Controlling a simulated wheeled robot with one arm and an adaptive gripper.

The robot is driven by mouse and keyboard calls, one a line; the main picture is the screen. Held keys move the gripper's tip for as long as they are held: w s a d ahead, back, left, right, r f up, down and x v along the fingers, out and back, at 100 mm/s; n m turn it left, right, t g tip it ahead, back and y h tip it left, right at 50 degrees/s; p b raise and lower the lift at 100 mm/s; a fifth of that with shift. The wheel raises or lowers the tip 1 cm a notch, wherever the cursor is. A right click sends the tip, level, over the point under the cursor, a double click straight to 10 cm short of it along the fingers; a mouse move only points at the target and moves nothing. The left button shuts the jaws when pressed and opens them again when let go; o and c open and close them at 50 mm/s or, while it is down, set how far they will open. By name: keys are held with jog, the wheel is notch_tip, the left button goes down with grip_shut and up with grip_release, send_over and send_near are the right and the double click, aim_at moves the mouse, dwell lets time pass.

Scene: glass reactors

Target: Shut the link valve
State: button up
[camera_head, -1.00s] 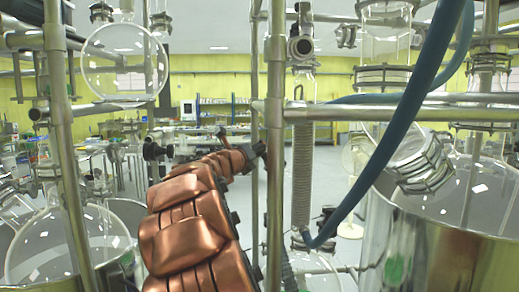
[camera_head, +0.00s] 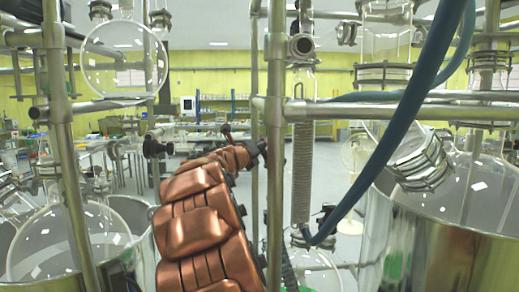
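I cannot tell for certain which fitting is the link valve. A metal fitting with a round open end (camera_head: 301,46) sits on the upright pipework above a coiled metal hose. A dark knob-like fitting (camera_head: 155,148) stands left of my copper-coloured arm. My arm rises from the bottom centre and reaches away to a dark joint beside the middle steel post. I cannot make out my gripper or its fingers, so its opening and anything in it are hidden.
Steel posts (camera_head: 275,200) and a horizontal rail (camera_head: 400,111) stand close ahead. A thick blue hose (camera_head: 400,130) curves down across the right. Glass vessels (camera_head: 126,58) hang at upper left, and a large steel vessel (camera_head: 440,245) fills the lower right. Floor shows behind.

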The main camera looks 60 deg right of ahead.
jog(key=c, duration=0.4)
jog(key=shift+c, duration=0.2)
jog(key=shift+f+m+g, duration=0.1)
jog(key=shift+m+g, duration=0.2)
jog(key=shift+m, duration=0.1)
jog(key=shift+m+g+h+b, duration=0.35)
jog(key=shift+m+g+h, duration=0.25)
jog(key=shift+g+h, duration=0.15)
jog(key=shift+w+m+g+h, duration=0.1)
jog(key=shift+m+g+h, duration=0.15)
jog(key=shift+m+g, duration=0.7)
jog(key=m+g+p, duration=0.1)
jog(key=m+g, duration=0.2)
jog(key=shift+g+h, duration=0.3)
jog(key=shift+m+g+y, duration=0.6)
jog(key=shift+m+g, duration=2.35)
jog(key=shift+g, duration=0.05)
jog(key=shift+m+g+y, duration=0.4)
jog(key=shift+m+g, duration=0.3)
jog(key=shift+g, duration=0.2)
jog(key=shift+m+g+y, duration=0.5)
jog(key=shift+m+g, duration=0.3)
jog(key=shift+g, duration=0.1)
